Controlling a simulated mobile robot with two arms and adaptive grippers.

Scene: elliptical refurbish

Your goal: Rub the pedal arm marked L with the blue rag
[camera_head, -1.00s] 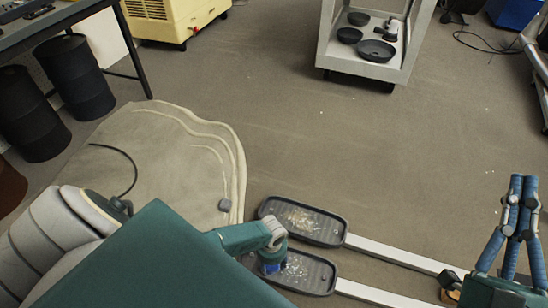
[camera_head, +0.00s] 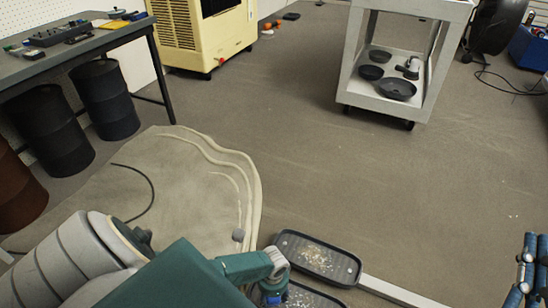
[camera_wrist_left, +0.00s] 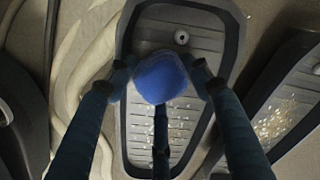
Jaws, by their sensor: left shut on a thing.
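My left gripper (camera_head: 272,297) is shut on the blue rag (camera_wrist_left: 160,78), a bunched blue lump between its fingers in the left wrist view. It is over a dark pedal tray (camera_wrist_left: 137,35) strewn with pale crumbs; I cannot tell whether the rag touches it. A second dark crumb-strewn pedal (camera_head: 290,240) lies beside it and also shows at the right of the wrist view (camera_wrist_left: 275,92). A pale pedal arm (camera_head: 395,291) runs from the far pedal toward the lower right. No L mark is legible. My right gripper (camera_head: 526,268) is partly cut off at the right edge.
A beige cover (camera_head: 190,190) lies on the floor at left. A workbench (camera_head: 80,42), dark drums (camera_head: 105,98) and a yellow machine (camera_head: 190,35) stand behind it. A grey cart (camera_head: 375,103) with dark pans stands at the back. The middle floor is clear.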

